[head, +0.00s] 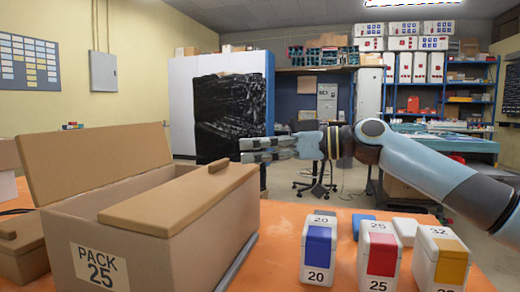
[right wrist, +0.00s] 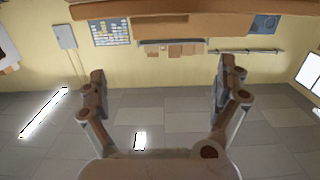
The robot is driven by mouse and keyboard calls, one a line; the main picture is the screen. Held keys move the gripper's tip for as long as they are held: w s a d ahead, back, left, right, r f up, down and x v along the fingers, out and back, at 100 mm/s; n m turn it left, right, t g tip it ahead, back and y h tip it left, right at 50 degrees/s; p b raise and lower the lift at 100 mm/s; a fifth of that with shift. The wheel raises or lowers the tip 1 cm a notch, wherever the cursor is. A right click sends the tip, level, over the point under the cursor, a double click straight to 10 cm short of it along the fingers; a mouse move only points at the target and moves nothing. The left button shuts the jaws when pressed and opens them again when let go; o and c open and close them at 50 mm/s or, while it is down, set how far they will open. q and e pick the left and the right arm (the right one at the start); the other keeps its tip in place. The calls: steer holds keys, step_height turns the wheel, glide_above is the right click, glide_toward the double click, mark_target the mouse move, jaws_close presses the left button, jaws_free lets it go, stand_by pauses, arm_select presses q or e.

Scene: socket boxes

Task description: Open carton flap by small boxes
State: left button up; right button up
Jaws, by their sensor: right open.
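The cardboard carton (head: 150,245), labelled PACK 25, stands on the orange table at the left. Its far-left flap (head: 95,158) stands raised. The flap by the small boxes (head: 175,200) lies over the right part of the opening, with a raised strip along its edge. The small boxes stand to the right: blue-labelled 20 (head: 318,250), red-labelled 25 (head: 379,255) and yellow-labelled 32 (head: 440,258). My right gripper (head: 243,150) is above and beyond the flap's right end, apparently apart from it. In the right wrist view its fingers (right wrist: 161,85) are spread and empty. My left gripper is not in view.
Another brown carton (head: 22,248) sits at the left edge. A blue piece (head: 362,222) lies behind the small boxes. The orange table (head: 275,225) is clear between the carton and the small boxes. A brown surface (right wrist: 190,25) crosses the top of the right wrist view.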

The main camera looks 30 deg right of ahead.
step_height(320, 180, up, 10)
steer(key=shift+f, duration=0.2)
stand_by(0.6)
